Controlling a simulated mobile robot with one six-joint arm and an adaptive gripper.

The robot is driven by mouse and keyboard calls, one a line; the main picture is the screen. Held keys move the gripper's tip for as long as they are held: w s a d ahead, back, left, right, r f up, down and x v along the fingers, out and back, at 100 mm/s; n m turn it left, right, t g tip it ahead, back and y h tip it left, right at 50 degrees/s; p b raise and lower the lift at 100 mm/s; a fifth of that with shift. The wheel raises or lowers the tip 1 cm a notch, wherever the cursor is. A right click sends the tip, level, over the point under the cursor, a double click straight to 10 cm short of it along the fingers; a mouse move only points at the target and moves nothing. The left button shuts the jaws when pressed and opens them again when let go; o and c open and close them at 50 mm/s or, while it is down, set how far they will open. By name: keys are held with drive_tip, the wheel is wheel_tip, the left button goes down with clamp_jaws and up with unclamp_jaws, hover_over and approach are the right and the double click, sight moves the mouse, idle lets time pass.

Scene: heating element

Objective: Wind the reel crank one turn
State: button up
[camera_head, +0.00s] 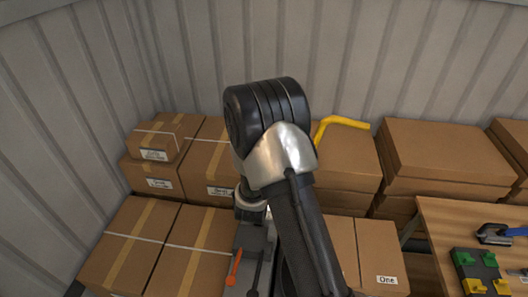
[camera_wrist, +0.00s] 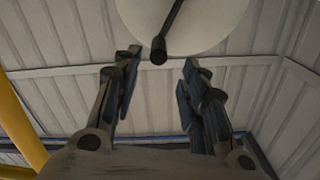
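In the wrist view, a pale round disc (camera_wrist: 205,18), apparently the reel, is cut off by the top edge. A dark rod (camera_wrist: 172,22) with a rounded end crosses its face, apparently the crank. My gripper (camera_wrist: 160,68) has its two fingers spread, with a clear gap between them and nothing held. The rod's rounded end appears above the gap, between the fingertips in the picture; its depth relative to them is unclear. In the head view my arm fills the middle, and neither the reel nor my fingers can be made out.
A yellow bent bar (camera_head: 343,122) shows behind my arm; a yellow bar (camera_wrist: 18,130) is at left in the wrist view. Cardboard boxes (camera_head: 440,152) line the corrugated wall. A wooden table (camera_head: 455,217) at right bears a green and yellow item (camera_head: 478,270) and a blue-handled tool (camera_head: 496,234).

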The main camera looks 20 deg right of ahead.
drive_tip(key=v, duration=0.5)
drive_tip(key=shift+a+f, duration=0.1)
